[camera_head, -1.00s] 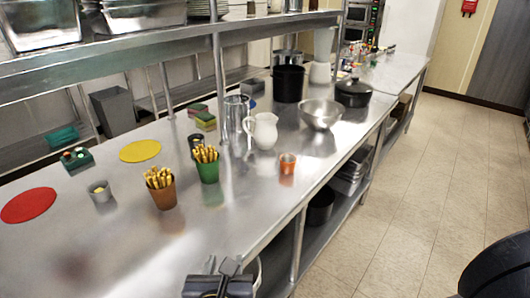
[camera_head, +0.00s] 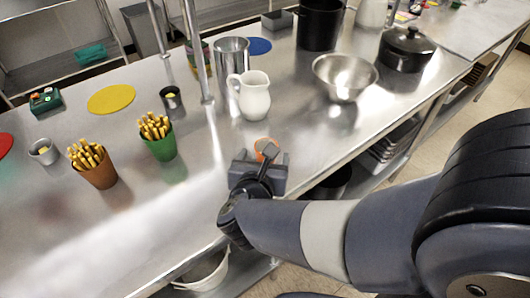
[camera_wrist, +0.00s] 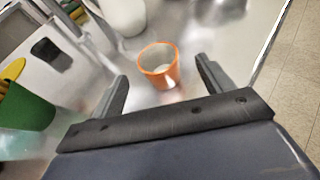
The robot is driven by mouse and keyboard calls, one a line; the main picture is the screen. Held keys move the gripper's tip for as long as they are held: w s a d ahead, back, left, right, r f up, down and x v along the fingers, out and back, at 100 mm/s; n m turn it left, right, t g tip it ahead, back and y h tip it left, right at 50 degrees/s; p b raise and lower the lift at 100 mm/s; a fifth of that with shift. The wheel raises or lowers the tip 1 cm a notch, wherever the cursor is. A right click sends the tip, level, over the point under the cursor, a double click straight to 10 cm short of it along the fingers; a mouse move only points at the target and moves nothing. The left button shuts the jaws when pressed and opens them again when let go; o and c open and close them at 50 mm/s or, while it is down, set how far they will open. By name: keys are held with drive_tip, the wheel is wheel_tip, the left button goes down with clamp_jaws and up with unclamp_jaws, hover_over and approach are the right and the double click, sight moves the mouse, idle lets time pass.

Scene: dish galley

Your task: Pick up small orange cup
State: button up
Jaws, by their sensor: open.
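The small orange cup (camera_wrist: 160,68) stands upright on the steel counter in the wrist view, ahead of and between my open fingers. It has a pale inside. In the head view only its orange rim (camera_head: 267,145) shows, with the rest hidden behind my gripper (camera_head: 258,165). In the wrist view my gripper (camera_wrist: 162,88) is open, with one finger to each side of the cup and nothing held. The fingers appear apart from the cup.
A white pitcher (camera_head: 254,97) and a metal bowl (camera_head: 344,78) stand behind the cup. A green cup of fries (camera_head: 160,145) and a brown one (camera_head: 98,172) stand to the left. The counter's front edge is near my arm.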

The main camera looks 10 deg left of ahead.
sight(267, 143)
drive_tip(key=x, duration=0.4)
drive_tip(key=shift+w+a+f, duration=0.1)
drive_tip(key=shift+w+a, duration=0.05)
drive_tip(key=shift+w, duration=0.1)
drive_tip(key=shift+c, duration=0.6)
drive_tip(key=c, duration=1)
